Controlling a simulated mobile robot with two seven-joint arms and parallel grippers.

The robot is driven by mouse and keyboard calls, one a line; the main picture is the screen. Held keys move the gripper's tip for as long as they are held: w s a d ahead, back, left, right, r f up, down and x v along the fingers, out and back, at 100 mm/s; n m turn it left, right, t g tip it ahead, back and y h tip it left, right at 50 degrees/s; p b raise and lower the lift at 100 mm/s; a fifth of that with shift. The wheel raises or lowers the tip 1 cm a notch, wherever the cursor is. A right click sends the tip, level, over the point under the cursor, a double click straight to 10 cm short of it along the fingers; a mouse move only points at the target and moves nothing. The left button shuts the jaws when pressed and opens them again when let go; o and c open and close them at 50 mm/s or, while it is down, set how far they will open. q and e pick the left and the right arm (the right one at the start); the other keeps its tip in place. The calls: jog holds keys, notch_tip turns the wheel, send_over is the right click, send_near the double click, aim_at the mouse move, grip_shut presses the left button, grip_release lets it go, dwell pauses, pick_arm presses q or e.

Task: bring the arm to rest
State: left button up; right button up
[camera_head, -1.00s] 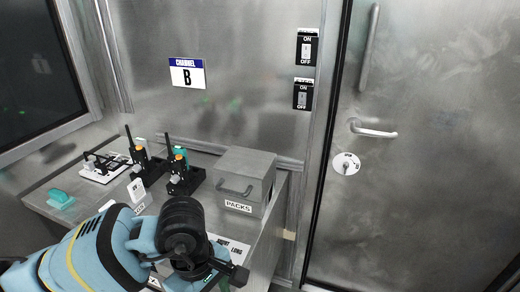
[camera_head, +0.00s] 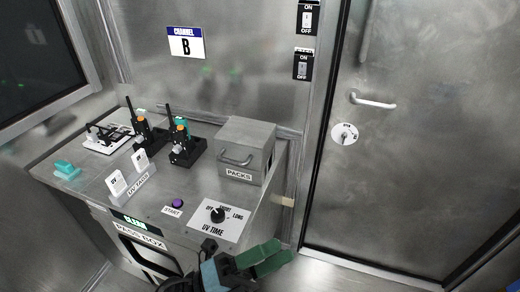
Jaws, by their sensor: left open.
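My left gripper (camera_head: 284,250) shows at the bottom edge, low in front of the counter's right front corner. Its two green fingers point right and are slightly apart, with nothing visible between them. Its dark wrist (camera_head: 222,272) shows beside them, and the rest of the arm is below the frame. My right gripper is not in view.
The steel counter (camera_head: 95,180) bears a PACKS box (camera_head: 247,148), black holders with radios (camera_head: 186,152), a teal item (camera_head: 67,169), a purple START button (camera_head: 178,203) and a UV TIME dial (camera_head: 218,214). A closed steel door (camera_head: 420,170) stands right. Floor (camera_head: 340,278) before it looks clear.

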pick_arm(q)
jog(key=a+f+n+t+y, duration=0.4)
jog(key=a+f+n+y, duration=0.4)
jog(key=n, duration=0.4)
jog(key=a+f+n+t+y, duration=0.5)
jog(key=a+f+n+y, duration=0.15)
jog(key=f+n, duration=0.35)
jog(key=s+a+f+n+g+y, duration=0.2)
jog(key=s+a+f+n+g, duration=0.1)
jog(key=s, duration=0.5)
jog(key=s+a+f+n+g+y+p, duration=0.1)
jog(key=s+a+f+n+g+y, duration=0.2)
jog(key=s+f+n, duration=0.3)
notch_tip(320, 180, down, 5)
jog(key=shift+s+a+r+n+g, duration=0.2)
jog(key=shift+s+a+n+g, duration=0.25)
jog(key=shift+s+a, duration=0.45)
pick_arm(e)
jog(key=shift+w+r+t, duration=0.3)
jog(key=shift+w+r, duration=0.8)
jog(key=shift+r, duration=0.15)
pick_arm(q)
jog(key=shift+y, duration=0.25)
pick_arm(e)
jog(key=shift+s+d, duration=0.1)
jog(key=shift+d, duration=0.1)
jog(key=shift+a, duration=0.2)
